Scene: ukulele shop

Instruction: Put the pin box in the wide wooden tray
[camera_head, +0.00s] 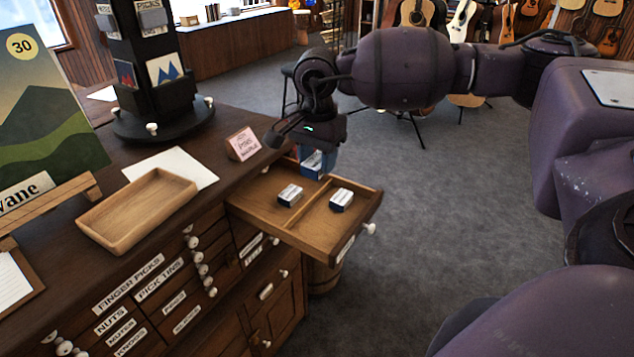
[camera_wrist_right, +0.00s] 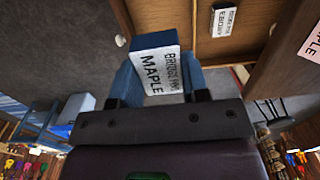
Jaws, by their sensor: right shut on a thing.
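My right gripper (camera_head: 312,150) is shut on a blue and white pin box (camera_head: 318,164), held above the open drawer near its back edge. In the right wrist view the pin box (camera_wrist_right: 160,72) sits between the fingers, its white label reading "BRIDGE PINS" and "MAPLE". The wide wooden tray (camera_head: 103,237) lies on the counter to the left of the gripper; it is shallow, rectangular and empty. My left gripper is not in view.
The open drawer (camera_head: 301,237) has a divider and holds two small labelled boxes (camera_head: 290,195) (camera_head: 341,200). White paper (camera_head: 196,165), a pink sign (camera_head: 242,144) and a dark rotating stand (camera_head: 162,118) are on the counter (camera_head: 62,285). A landscape picture stands at left.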

